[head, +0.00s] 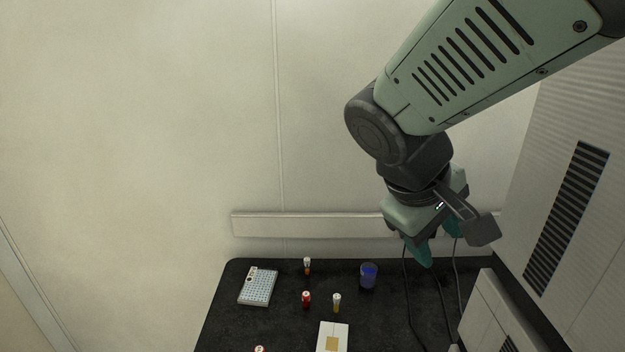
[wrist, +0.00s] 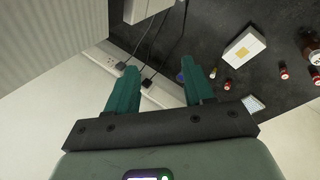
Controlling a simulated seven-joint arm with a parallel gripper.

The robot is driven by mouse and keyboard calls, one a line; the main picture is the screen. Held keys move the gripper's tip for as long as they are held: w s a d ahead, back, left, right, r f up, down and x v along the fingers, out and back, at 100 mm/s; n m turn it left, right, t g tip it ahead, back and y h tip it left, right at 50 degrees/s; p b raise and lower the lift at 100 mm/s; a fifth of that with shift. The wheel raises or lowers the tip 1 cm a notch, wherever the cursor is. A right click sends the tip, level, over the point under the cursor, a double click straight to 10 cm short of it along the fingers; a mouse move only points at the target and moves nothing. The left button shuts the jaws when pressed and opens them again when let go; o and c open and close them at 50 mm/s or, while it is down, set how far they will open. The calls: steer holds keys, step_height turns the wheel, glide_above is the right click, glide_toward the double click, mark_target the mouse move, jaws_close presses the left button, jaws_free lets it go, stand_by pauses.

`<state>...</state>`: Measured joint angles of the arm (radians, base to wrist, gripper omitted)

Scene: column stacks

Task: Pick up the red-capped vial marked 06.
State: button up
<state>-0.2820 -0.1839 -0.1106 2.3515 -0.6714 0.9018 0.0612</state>
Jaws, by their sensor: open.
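A red-capped vial (head: 306,299) stands upright on the black bench in the head view, right of the white well plate. Another red top (head: 260,349) shows at the bottom edge, mostly cut off. The wrist view also shows small red vials (wrist: 284,70) at the right; I cannot match them surely to the head view. No number is readable, so I cannot tell which vial is 06. My gripper (head: 441,248) is up above the bench's back right, away from the vials. In the wrist view its teal fingers (wrist: 158,66) are spread apart with nothing held between them.
A blue cup (head: 369,276) is at the back, a white well plate (head: 258,286) at left, a white box (head: 332,338) in front. Dark cables (head: 407,290) hang at right beside a white housing.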

steer(key=w+a+f+n+t+h, duration=0.1)
steer(key=w+f+n+h, duration=0.4)
steer(key=w, duration=0.4)
steer(key=n+t+y, duration=0.6)
steer(key=n+t, duration=0.3)
steer(key=n, duration=1.2)
glide_above(305, 299)
steer(key=s, duration=0.2)
step_height(305, 299, down, 25)
steer(key=f, duration=0.3)
steer(key=shift+w+a+f+n, duration=0.1)
steer(key=shift+w+a+n, duration=0.1)
steer(key=shift+a+n, duration=0.1)
steer(key=shift+f, duration=0.6)
steer(key=f, duration=0.3)
steer(key=shift+w+d+f, duration=0.15)
steer(key=shift+w, duration=0.05)
steer(key=shift+w+d+f, duration=0.15)
steer(key=shift+w, duration=0.5)
steer(key=shift+w+d+f, duration=0.15)
steer(key=shift+w+f, duration=0.05)
steer(key=shift+w, duration=0.35)
jaws_close()
steer(key=shift+r, duration=0.1)
